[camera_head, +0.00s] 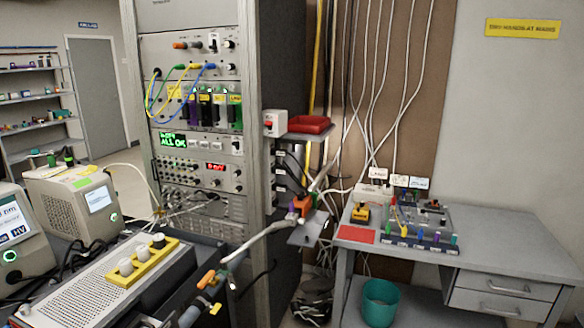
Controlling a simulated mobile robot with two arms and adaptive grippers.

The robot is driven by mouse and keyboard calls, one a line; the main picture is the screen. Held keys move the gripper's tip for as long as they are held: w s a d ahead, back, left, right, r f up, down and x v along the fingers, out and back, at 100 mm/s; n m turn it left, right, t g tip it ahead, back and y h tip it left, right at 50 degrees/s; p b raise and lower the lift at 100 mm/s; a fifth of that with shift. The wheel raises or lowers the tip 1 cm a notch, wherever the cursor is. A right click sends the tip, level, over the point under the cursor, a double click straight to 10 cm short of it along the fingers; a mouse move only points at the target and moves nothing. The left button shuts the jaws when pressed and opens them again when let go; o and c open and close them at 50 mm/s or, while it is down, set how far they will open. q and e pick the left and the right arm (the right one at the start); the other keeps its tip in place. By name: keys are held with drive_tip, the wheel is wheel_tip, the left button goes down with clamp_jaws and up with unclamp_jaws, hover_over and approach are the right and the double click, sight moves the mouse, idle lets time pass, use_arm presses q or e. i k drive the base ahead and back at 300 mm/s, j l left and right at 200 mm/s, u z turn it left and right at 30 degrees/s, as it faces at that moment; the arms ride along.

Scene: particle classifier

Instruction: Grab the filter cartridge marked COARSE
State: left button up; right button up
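I cannot read the word COARSE anywhere, so I cannot tell which piece is the COARSE filter cartridge. A yellow holder (113,277) on the bench at left carries two pale round-topped pieces (125,266) and a dark one (158,241), all upright. A rack panel (222,119) at centre holds several coloured upright modules (205,106) with small labels. A grey tray (437,216) on the right table has small coloured pieces along its front. I make out neither of my grippers for sure.
Instruments with screens (93,205) stand at left. A tall grey rack (262,70) fills the centre. A grey hose with orange fittings (207,280) runs between bench and rack. The right table (500,235) has free room at right; a teal bin (380,303) stands below.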

sight(125, 266)
drive_tip(key=i+l+u, duration=0.15)
drive_tip(key=u, duration=0.3)
drive_tip(key=i+l+u, duration=0.2)
drive_tip(key=u, duration=0.25)
drive_tip(key=i+l+u, duration=0.15)
drive_tip(key=u, duration=0.3)
drive_tip(key=i+l, duration=0.15)
drive_tip(key=i, duration=1.1)
